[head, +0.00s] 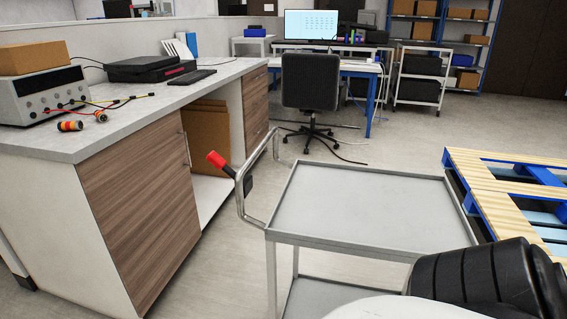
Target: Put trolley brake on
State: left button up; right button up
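A grey metal trolley (350,208) stands in front of me, with a flat empty top tray and a lower shelf (335,298). Its bent metal tube handle (241,200) is on the left side. A lever with a red grip (217,160) and a black stem sits at the handle and points up and to the left. I take this lever for the trolley brake. Neither of my grippers shows. A black ribbed part and a white part at the bottom right look like my own arm, and they hide the trolley's near right corner. The trolley's wheels are not visible.
A workbench (140,137) with an instrument (45,95) and loose cables stands close on the left. Wooden and blue pallets (487,205) lie on the right. An office chair (310,85) and a desk with a monitor (311,24) are behind. Floor between bench and trolley is clear.

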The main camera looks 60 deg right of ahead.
aim_at(217, 161)
jog(key=z, duration=1.45)
jog(key=k, duration=0.5)
jog(key=z, duration=0.65)
jog(key=i, duration=0.8)
jog(key=u, duration=0.35)
